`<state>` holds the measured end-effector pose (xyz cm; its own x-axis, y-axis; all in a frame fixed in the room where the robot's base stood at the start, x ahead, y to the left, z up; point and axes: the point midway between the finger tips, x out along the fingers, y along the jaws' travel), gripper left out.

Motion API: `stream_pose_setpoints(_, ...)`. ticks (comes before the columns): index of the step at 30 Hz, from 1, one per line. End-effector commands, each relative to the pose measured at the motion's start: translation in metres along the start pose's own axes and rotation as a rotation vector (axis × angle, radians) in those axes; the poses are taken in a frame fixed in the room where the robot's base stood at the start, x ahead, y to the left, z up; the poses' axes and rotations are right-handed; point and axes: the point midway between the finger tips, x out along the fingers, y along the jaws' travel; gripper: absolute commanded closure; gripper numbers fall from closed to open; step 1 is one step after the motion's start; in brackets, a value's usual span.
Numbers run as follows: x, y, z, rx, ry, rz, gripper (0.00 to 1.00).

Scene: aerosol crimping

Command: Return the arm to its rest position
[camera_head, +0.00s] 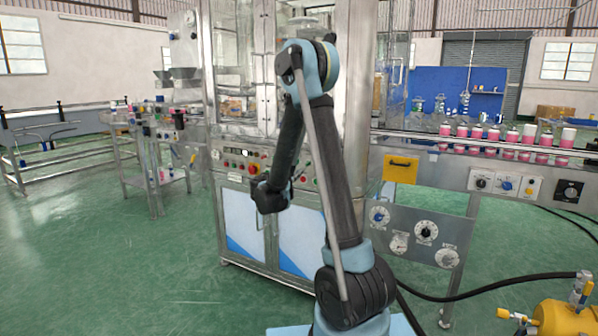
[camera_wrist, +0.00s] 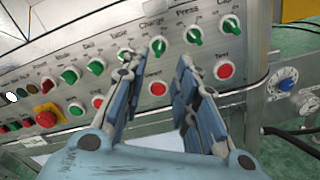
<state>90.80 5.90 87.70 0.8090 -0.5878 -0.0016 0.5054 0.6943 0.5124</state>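My arm stands in the middle of the head view, raised to a bent elbow and folded down toward the machine's control panel. I cannot tell how far the fingertips are from the panel.
The steel machine cabinet (camera_head: 243,215) stands right behind the arm. A conveyor (camera_head: 460,141) with several pink-and-white cans runs to the right. A yellow tank (camera_head: 562,318) and black hose (camera_head: 480,291) lie at the lower right. A small cart (camera_head: 152,180) stands left. Green floor is open at left.

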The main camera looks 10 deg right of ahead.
Motion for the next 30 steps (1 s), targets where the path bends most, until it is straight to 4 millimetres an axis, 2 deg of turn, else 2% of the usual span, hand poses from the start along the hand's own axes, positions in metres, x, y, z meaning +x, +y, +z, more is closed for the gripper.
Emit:
stream_pose_setpoints(6,-0.01,0.0,0.0,0.0,0.0,0.0,0.72)
stream_pose_setpoints(18,-0.01,-0.004,0.004,0.017,0.007,-0.014,0.72)
stream_pose_setpoints(23,-0.01,-0.027,0.023,0.107,0.044,-0.084,0.72)
stream_pose_setpoints(30,-0.018,-0.077,0.056,0.311,0.115,-0.245,0.72)
